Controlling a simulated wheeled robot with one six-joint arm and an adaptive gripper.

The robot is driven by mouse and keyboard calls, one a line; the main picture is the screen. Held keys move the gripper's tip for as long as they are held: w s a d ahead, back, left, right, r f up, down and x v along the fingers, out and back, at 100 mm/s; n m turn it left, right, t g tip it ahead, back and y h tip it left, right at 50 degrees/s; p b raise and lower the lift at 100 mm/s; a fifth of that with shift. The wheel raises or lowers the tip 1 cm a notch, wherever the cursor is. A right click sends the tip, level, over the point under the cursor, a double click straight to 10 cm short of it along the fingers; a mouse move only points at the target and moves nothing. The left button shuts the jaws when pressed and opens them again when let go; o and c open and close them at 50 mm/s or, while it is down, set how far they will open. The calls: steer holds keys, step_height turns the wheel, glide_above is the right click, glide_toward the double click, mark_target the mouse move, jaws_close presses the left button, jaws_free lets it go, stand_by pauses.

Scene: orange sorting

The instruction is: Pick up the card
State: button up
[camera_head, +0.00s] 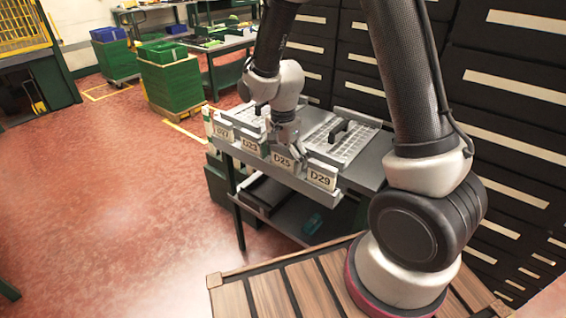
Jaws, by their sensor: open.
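Several white cards with black labels stand in a row along the front of the grey trays. They are the D27 card (224,133), the D23 card (250,146), the D25 card (283,161) and the D29 card (321,178). My gripper (291,150) is open and points down just above and behind the D25 card. Whether its fingers touch that card cannot be told. The fingertips are small and partly hidden.
The cards and grey trays (340,160) stand on a grey table (368,172) with a lower shelf. A teal item (312,224) lies on that shelf. Dark drawer cabinets (515,95) line the right side. Green crates (172,82) stand farther back.

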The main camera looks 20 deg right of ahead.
steer(key=c, duration=1.1)
steer(key=shift+o, duration=0.2)
